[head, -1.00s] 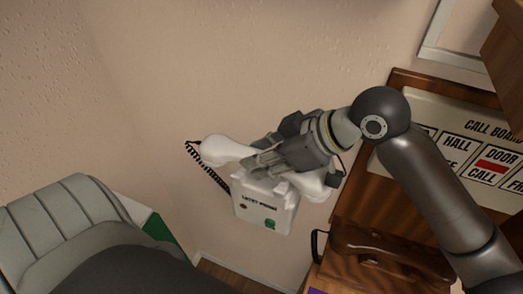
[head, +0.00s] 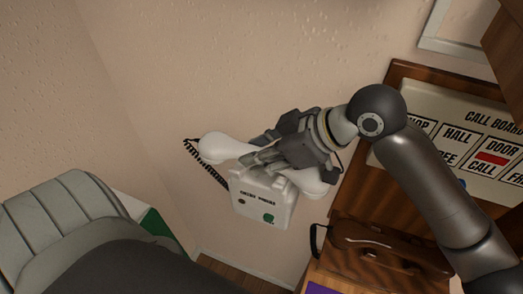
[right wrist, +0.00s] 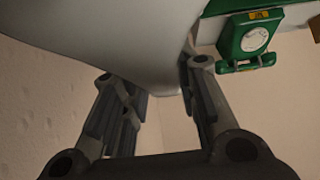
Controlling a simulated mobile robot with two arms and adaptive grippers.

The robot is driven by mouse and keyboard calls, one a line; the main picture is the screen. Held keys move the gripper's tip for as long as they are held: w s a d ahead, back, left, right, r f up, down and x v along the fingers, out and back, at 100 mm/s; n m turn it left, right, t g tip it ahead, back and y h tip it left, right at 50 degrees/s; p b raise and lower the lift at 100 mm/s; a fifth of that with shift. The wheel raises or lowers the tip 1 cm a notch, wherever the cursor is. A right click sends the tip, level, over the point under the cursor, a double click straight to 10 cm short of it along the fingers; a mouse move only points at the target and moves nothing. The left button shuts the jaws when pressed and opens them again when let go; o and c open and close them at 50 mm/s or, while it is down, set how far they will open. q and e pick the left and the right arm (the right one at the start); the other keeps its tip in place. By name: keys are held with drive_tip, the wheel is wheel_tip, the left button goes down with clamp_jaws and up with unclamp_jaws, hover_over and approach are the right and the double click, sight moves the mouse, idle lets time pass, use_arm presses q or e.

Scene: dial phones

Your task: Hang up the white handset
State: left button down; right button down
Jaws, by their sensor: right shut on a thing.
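The white handset (head: 217,147) is in the middle of the head view, tilted down to the right. My right gripper (head: 258,160) is shut around its middle and hides that part; its right end (head: 315,184) shows past the fingers. The white entry phone (head: 262,200) is on the wall directly below and behind the handset. I cannot tell whether the handset touches its cradle. In the right wrist view the handset (right wrist: 125,40) fills the top, between the fingers (right wrist: 160,95). My left gripper is out of view.
A black coiled cord (head: 207,166) hangs from the handset's left end. A brown phone (head: 385,248) sits on a wooden unit at lower right, under the call board (head: 480,150). A green dial phone (right wrist: 250,40) shows in the right wrist view. Bare wall lies above the handset.

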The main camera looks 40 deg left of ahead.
drive_tip(key=shift+p, duration=0.5)
idle(1.0)
drive_tip(key=shift+f+b, duration=0.6)
drive_tip(key=shift+f, duration=0.45)
idle(0.4)
drive_tip(key=c, duration=1.1)
unclamp_jaws()
drive_tip(key=shift+o, duration=0.2)
drive_tip(key=v, duration=0.7)
drive_tip(key=shift+d+r, duration=0.2)
drive_tip(key=shift+d, duration=0.1)
